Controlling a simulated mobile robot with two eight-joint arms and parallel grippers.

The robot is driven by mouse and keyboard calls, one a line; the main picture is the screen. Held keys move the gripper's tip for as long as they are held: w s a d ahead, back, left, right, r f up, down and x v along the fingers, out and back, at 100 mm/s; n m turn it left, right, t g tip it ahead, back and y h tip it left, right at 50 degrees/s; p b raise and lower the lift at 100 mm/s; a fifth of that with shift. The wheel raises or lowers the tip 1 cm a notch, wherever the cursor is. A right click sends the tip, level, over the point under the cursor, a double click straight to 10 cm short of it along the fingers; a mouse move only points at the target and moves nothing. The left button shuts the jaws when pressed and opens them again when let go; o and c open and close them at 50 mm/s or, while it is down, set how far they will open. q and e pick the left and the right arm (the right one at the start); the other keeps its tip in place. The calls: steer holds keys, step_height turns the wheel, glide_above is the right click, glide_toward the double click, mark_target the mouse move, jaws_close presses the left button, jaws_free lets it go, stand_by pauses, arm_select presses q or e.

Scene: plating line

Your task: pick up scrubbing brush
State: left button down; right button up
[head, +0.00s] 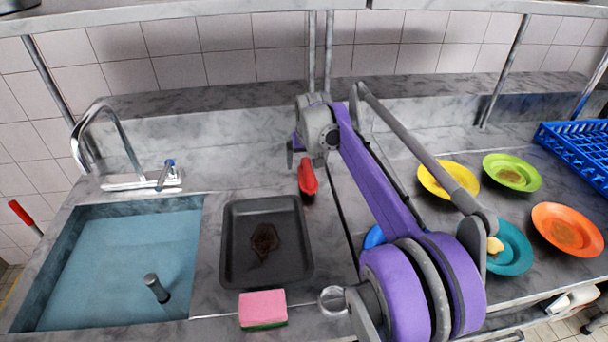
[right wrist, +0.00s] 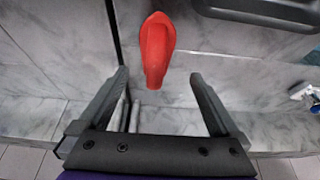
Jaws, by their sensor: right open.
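The scrubbing brush, with a red top, (head: 308,176) lies on the grey marble counter just right of the dark baking tray's back corner. In the right wrist view the red brush (right wrist: 157,48) lies just beyond my fingertips, roughly centred between them. My right gripper (head: 304,160) reaches over the counter from the right, beside and above the brush. In the right wrist view my right gripper (right wrist: 159,78) has its two fingers wide apart with nothing between them. My left gripper is not in view.
The dark tray (head: 232,245) holds a brown stain. A pink and green sponge (head: 262,308) sits in front of it. The sink (head: 110,260) with a tap is at left. Yellow (head: 430,183), green (head: 488,175), teal (head: 520,260) and orange (head: 541,222) plates and a blue rack (head: 580,145) are at right.

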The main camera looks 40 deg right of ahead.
steer(key=x, duration=0.2)
steer(key=shift+w+f, duration=0.15)
steer(key=shift+f, duration=0.2)
steer(key=x, duration=0.2)
steer(key=d+x, duration=0.1)
steer(key=x, duration=0.2)
steer(key=shift+w, duration=0.15)
steer(key=shift+r, duration=0.15)
steer(key=c, duration=1.6)
steer(key=shift+o, duration=0.2)
step_height(320, 180, up, 10)
steer(key=shift+p, duration=0.4)
